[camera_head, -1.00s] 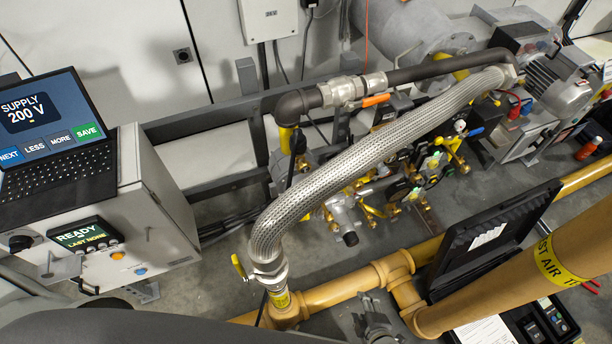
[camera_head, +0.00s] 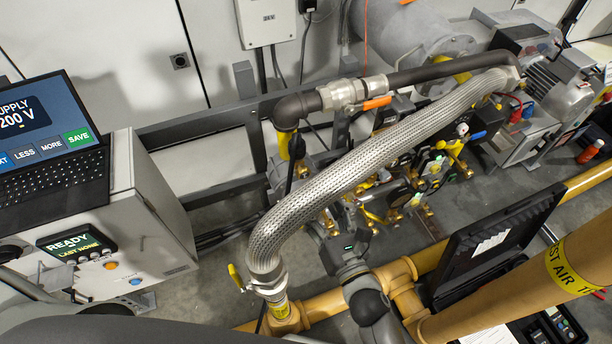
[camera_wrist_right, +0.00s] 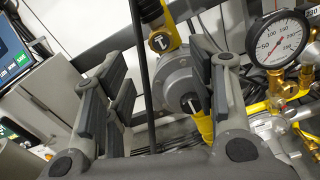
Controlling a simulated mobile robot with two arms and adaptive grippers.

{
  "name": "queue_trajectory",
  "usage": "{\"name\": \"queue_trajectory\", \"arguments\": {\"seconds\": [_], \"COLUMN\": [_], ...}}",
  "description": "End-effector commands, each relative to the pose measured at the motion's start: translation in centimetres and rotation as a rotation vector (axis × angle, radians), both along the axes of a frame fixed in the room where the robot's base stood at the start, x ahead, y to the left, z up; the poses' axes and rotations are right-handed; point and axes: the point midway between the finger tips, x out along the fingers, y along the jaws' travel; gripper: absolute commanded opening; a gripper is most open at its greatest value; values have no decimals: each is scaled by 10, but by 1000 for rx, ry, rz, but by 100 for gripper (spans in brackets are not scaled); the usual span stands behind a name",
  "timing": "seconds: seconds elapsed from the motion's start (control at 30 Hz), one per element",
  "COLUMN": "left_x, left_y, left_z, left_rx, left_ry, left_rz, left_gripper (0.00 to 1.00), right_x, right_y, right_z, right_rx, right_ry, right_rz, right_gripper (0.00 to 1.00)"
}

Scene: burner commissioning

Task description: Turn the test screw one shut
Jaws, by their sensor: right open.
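My right gripper (camera_head: 338,240) reaches in from the bottom of the head view, under the braided hose and beside the valve train. In the wrist view its two dark fingers (camera_wrist_right: 163,70) stand wide apart with nothing gripped. Between and beyond them are a round grey valve body (camera_wrist_right: 180,78) and a small T-shaped part (camera_wrist_right: 160,42). Brass fittings (camera_wrist_right: 283,90) sit below a pressure gauge (camera_wrist_right: 277,42), right of the fingers. I cannot tell which small fitting is test screw one. The hose and gripper hide part of the train. My left gripper is not clearly seen.
The braided hose (camera_head: 350,170) arches over the valve train. A yellow pipe (camera_head: 325,303) runs along the front. An open black case (camera_head: 500,240) stands at right. A control cabinet (camera_head: 150,230) with a laptop (camera_head: 50,150) stands at left; its display reads READY.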

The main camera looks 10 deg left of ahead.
Motion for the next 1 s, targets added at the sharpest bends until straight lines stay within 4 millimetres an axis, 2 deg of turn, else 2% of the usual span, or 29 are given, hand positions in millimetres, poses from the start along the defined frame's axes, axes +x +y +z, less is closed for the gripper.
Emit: {"name": "queue_trajectory", "arguments": {"seconds": [0.3, 0.5, 0.9, 0.93, 1.0], "left_x": [-4, -8, -9, -9, -9], "left_y": [4, 5, 5, 5, 5], "left_z": [3, 3, 3, 3, 3], "left_rx": [5, 7, 7, 7, 7], "left_ry": [6, 12, 14, 14, 14], "left_rz": [-1, 0, 1, 1, 1], "left_gripper": [0, 0, 0, 0, 0], "right_x": [51, 72, 79, 79, 79], "right_y": [34, 48, 53, 53, 53], "right_z": [1, 0, -1, -1, -1], "right_rx": [3, 3, 2, 2, 2], "right_ry": [2, 4, 6, 6, 6], "right_rz": [-1, -1, -1, -1, -1], "right_gripper": [52, 52, 52, 51, 42]}}
